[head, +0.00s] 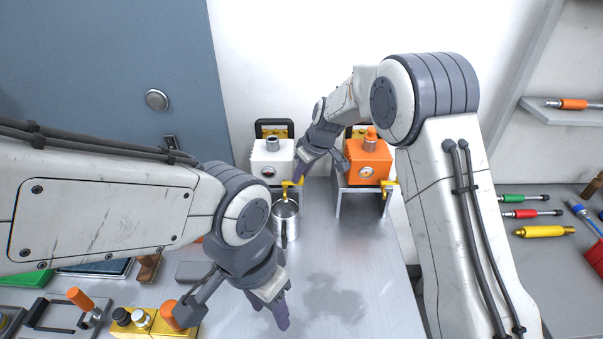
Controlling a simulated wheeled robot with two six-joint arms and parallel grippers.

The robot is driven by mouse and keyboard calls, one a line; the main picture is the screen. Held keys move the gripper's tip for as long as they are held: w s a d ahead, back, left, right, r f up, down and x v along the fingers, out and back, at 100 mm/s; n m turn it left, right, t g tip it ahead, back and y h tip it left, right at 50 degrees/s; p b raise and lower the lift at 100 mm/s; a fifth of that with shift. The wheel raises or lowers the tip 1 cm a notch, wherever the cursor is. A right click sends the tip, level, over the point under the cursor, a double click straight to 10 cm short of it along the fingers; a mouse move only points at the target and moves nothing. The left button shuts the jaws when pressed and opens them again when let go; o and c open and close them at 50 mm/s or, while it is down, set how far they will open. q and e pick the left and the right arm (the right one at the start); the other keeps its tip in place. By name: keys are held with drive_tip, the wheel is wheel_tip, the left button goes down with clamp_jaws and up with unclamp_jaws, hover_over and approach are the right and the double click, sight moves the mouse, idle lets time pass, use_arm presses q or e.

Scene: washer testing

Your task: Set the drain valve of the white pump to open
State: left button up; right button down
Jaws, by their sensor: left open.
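The white pump (264,156) stands at the back of the bench, with a round gauge on its front. Its yellow drain valve (291,184) sticks out at the lower right front, above a metal cup (286,222). My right gripper (319,168) is between the white pump and the orange pump, fingers spread and apparently empty. Its left finger is close to the valve; I cannot tell whether they touch. My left gripper (236,316) is open and empty over the front of the bench, nearer than the cup. The valve handle's exact angle is too small to tell.
An orange pump (367,160) with its own yellow valve (389,187) sits on a metal stand to the right. A yellow block (150,322) with knobs lies at the front left, partly behind my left gripper. The bench (375,290) is clear at the front right.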

sight(291, 184)
drive_tip(key=shift+s, duration=0.1)
drive_tip(key=s+a+m+h+b, duration=0.1)
drive_tip(key=m+b, duration=0.1)
drive_tip(key=m, duration=0.2)
drive_tip(key=s+a+m+h+b, duration=0.1)
drive_tip(key=m+h+b, duration=0.1)
drive_tip(key=m, duration=0.2)
drive_tip(key=s+m+t+h+b, duration=0.1)
drive_tip(key=m+b, duration=0.1)
drive_tip(key=m, duration=0.1)
drive_tip(key=shift+s+a+f+m, duration=0.2)
drive_tip(key=shift+s+a+m, duration=0.05)
drive_tip(key=shift+a+m, duration=0.15)
drive_tip(key=m, duration=0.1)
drive_tip(key=a+m+h+b, duration=0.1)
drive_tip(key=shift+s+r+m, duration=0.15)
drive_tip(key=shift+r+m, duration=0.05)
drive_tip(key=shift+m, duration=0.1)
drive_tip(key=shift+a+m+g+h, duration=0.2)
drive_tip(key=shift+a+m+h, duration=0.15)
drive_tip(key=shift+m, duration=0.55)
drive_tip(key=shift+a+m+g+h, duration=0.2)
drive_tip(key=shift+a+m+h, duration=0.15)
drive_tip(key=shift+m, duration=0.55)
drive_tip(key=shift+s, duration=0.1)
drive_tip(key=c, duration=0.7)
unclamp_jaws()
